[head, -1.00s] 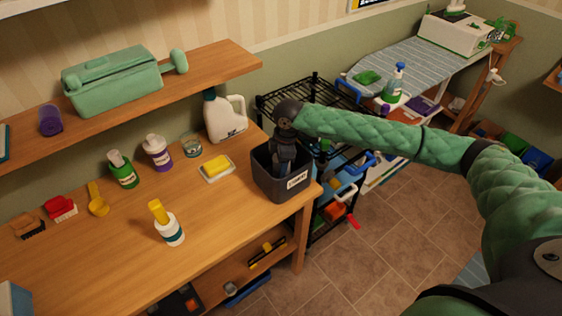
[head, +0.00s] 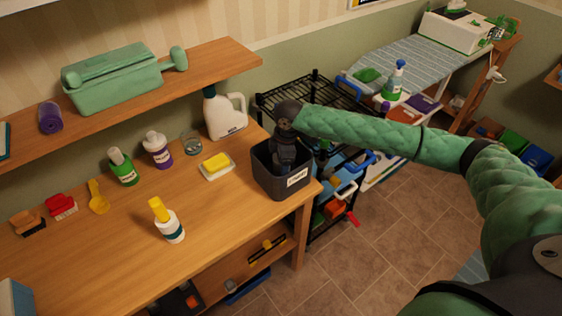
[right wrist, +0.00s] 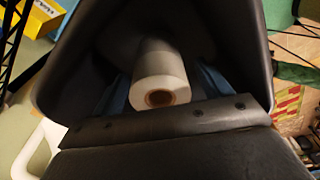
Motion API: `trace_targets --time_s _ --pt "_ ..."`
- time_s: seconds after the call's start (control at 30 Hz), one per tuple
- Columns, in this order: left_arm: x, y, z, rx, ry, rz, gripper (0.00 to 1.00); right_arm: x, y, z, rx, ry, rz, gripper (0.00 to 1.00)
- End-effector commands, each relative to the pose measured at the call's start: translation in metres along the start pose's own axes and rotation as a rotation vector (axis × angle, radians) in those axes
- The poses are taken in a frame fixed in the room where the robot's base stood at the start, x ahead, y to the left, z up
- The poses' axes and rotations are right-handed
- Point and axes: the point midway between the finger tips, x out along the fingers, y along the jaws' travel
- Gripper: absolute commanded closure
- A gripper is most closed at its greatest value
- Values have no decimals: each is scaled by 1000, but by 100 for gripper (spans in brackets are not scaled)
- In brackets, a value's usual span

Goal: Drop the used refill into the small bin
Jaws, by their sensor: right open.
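The small bin (head: 283,183) is a dark grey, open-topped box with a white label, standing at the right end of the wooden table. My right gripper (head: 283,165) points down into it from above, its fingertips hidden behind the bin wall. In the right wrist view, the used refill (right wrist: 162,85), a white roll with a brown core, shows within the bin's dark walls. The bluish open fingers lie to either side of it. I cannot tell whether the roll touches the bin floor. The refill is hidden in the head view. My left gripper is out of view.
A white jug (head: 225,114) stands behind the bin. A yellow sponge on a dish (head: 216,166) lies to its left. A black wire rack (head: 318,92) is behind and right of the bin.

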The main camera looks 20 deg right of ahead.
Motion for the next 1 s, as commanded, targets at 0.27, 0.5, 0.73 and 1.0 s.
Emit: trace_targets --time_s 0.27,0.5,0.73,1.0 --pt "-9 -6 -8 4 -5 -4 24 -20 0 1 0 0 2 23" --pt "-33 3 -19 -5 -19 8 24 -56 1 0 -1 2 2 23" --pt "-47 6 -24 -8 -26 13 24 -76 0 0 -1 1 0 23" --pt "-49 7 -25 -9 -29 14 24 -78 0 0 0 0 0 23"
